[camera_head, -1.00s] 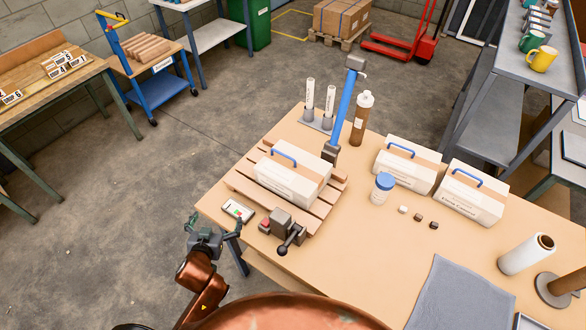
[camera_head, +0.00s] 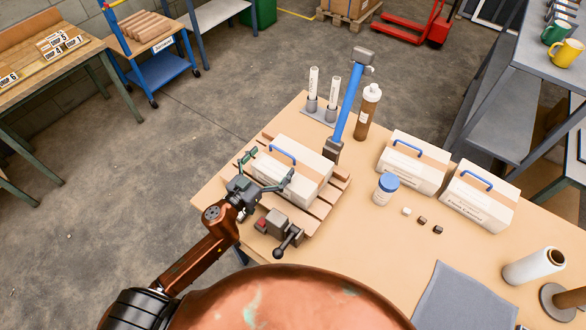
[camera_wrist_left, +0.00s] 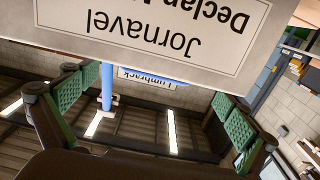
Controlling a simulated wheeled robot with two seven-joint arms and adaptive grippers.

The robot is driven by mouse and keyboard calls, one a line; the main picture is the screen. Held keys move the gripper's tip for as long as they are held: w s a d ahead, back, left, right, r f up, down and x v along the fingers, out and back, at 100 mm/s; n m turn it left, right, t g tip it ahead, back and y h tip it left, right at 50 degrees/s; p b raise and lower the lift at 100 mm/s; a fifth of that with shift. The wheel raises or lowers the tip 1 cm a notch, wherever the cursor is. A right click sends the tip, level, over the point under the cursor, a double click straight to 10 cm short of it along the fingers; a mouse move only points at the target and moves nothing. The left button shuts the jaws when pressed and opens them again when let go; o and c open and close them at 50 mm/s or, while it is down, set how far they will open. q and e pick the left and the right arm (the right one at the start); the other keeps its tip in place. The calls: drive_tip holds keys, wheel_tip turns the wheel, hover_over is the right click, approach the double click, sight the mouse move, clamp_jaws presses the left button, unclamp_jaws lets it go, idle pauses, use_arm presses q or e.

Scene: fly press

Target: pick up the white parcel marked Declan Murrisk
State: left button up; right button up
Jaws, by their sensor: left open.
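The white parcel (camera_head: 300,160) with a blue handle and a tan band lies on a slatted wooden pallet (camera_head: 318,212) at the table's left. In the left wrist view its label (camera_wrist_left: 160,25) is upside down and reads "Jornavel" and "Declan M…", the rest cut off. My left gripper (camera_head: 271,166) is open at the parcel's near left side, its fingers spread and pointing toward it. In the left wrist view the open fingers (camera_wrist_left: 155,105) show nothing between them but background; the parcel fills the top. Whether they touch it I cannot tell. My right gripper is not in view.
Two similar white parcels (camera_head: 412,163) (camera_head: 478,196) stand to the right. A blue-lidded jar (camera_head: 386,189), brown bottle (camera_head: 368,112) and upright blue-handled tool (camera_head: 348,108) are nearby. A small clamp device (camera_head: 277,225) sits close to the gripper's right. A grey mat (camera_head: 465,300) lies at front right.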

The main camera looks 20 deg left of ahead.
use_arm(q)
drive_tip(key=x, duration=0.3)
drive_tip(key=shift+w+d+f, duration=0.1)
drive_tip(key=shift+w+d, duration=0.3)
drive_tip(key=shift+w, duration=0.15)
drive_tip(key=c, duration=2.1)
drive_tip(key=shift+c, duration=0.4)
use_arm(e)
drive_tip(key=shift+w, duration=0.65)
